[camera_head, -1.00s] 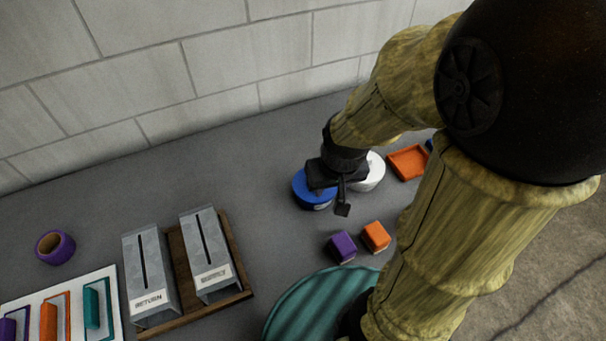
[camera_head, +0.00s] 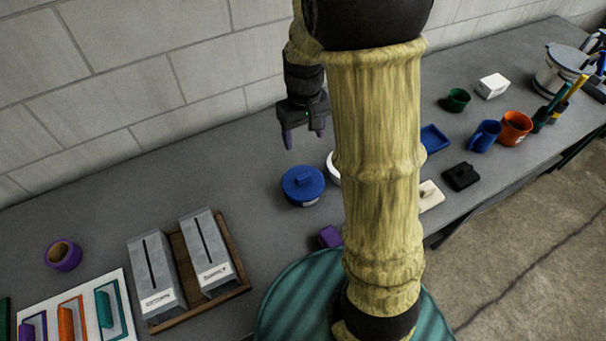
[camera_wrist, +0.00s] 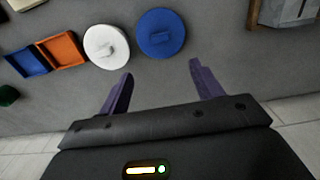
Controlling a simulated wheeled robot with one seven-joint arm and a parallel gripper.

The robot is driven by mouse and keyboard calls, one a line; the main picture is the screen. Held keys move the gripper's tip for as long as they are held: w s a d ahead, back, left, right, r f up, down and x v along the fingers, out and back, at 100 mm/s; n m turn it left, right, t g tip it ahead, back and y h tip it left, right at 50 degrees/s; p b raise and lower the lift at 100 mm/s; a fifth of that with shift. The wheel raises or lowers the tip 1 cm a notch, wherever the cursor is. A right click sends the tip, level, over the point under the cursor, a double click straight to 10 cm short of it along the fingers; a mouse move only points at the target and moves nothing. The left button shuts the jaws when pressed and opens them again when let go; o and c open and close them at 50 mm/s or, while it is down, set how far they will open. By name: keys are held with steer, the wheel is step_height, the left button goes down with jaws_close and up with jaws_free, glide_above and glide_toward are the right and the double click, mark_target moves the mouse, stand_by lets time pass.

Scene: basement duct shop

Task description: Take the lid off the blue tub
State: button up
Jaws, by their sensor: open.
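The blue tub (camera_head: 304,199) stands on the grey bench, with its round blue lid (camera_head: 300,181) seated on top. The lid has a raised grip in its middle. The lid also shows in the wrist view (camera_wrist: 161,34), just beyond my fingertips. My gripper (camera_head: 304,143) is open and empty, held above and behind the tub, apart from it. Its two dark fingers show in the wrist view (camera_wrist: 161,68) with nothing between them. A white lidded tub (camera_wrist: 106,46) stands beside the blue one; my arm hides most of it in the head view.
An orange tray (camera_wrist: 63,50) and a blue tray (camera_wrist: 30,61) lie past the white tub. A purple block (camera_head: 330,237) is near the bench front. Two grey slotted boxes (camera_head: 205,247) stand at left.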

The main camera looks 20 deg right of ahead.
steer(key=p, duration=0.2)
glide_above(303, 176)
steer(key=f, duration=1.2)
steer(key=shift+s+f, duration=0.15)
steer(key=shift+s, duration=0.05)
steer(key=shift+f, duration=0.1)
steer(key=shift+w+f+p, duration=0.2)
steer(key=shift+f+p, duration=1.05)
steer(key=shift+f, duration=1.25)
steer(key=c, duration=1.1)
steer(key=shift+o, duration=0.2)
steer(key=shift+r, duration=0.1)
step_height(303, 176, up, 10)
steer(key=b, duration=0.2)
